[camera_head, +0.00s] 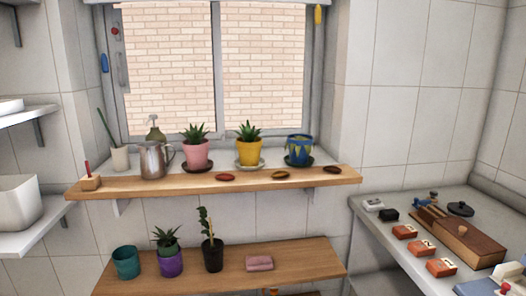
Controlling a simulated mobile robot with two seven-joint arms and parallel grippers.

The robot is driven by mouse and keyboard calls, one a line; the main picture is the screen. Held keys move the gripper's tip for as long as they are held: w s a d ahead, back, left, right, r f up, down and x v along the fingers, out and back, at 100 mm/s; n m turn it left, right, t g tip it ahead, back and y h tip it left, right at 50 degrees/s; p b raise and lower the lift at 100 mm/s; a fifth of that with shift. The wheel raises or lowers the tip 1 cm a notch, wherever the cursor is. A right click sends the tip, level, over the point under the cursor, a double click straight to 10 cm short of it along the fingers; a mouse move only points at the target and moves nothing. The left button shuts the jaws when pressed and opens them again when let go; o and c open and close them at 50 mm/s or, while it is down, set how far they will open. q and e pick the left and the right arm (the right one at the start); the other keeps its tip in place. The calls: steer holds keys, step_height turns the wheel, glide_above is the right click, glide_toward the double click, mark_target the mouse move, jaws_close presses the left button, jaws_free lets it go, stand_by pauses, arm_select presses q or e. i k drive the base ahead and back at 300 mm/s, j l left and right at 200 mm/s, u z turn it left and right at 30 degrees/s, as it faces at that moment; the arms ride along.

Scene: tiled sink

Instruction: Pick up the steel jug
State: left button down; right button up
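The steel jug (153,160) stands upright at the left part of the window ledge, just behind the upper wooden shelf (210,182). Its handle points to the right, close to the pink plant pot (197,154). A soap-dispenser-like bottle (154,131) shows partly behind the jug. A small white cup with a green stick (120,158) stands to its left. Neither of my grippers shows in the head view.
Yellow (249,152) and blue (299,150) plant pots stand right of the pink one. Small dishes and a wooden block (90,183) lie on the upper shelf. A lower shelf (305,262) holds several pots. A cluttered counter (375,238) is at right, white shelves (45,228) at left.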

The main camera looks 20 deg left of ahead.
mark_target(153, 164)
steer(key=u, duration=1.35)
